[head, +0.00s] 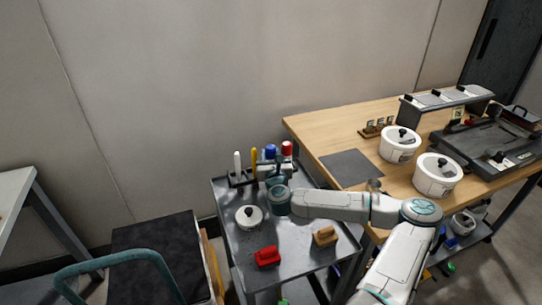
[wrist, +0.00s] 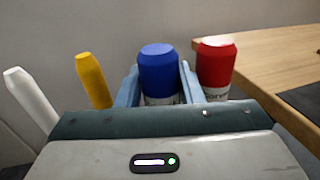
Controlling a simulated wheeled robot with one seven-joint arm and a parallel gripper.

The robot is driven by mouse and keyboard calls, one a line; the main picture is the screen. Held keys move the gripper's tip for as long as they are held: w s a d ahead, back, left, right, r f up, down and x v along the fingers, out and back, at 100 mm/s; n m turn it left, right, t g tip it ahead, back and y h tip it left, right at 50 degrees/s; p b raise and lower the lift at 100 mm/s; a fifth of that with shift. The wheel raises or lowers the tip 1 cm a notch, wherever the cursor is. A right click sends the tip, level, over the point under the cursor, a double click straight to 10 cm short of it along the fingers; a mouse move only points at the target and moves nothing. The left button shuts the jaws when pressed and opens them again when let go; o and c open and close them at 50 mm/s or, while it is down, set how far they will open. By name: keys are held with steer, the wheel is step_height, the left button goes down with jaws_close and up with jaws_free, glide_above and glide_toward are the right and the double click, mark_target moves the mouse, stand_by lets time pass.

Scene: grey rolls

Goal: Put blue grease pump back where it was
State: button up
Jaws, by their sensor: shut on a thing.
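The blue grease pump (wrist: 158,72) stands upright between the two fingers of my gripper (wrist: 160,92), which is shut on it. In the head view the blue pump (head: 270,152) is at the back of the grey cart, with my gripper (head: 270,166) at it. The pump's lower part and base are hidden by my gripper and wrist, so I cannot tell whether it touches the holder. A red pump (wrist: 216,65) stands close on its right, and a yellow one (wrist: 93,80) and a white one (wrist: 31,100) lean on its left.
The grey cart (head: 235,268) also carries a white lidded pot (head: 249,217), a red object (head: 267,257) and a brown wooden block (head: 325,236). A wooden table (head: 330,130) with white pots (head: 400,146) stands to the right. A wall rises behind the cart.

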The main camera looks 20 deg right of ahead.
steer(key=o, duration=0.7)
steer(key=b+v, duration=0.1)
steer(key=v, duration=1.1)
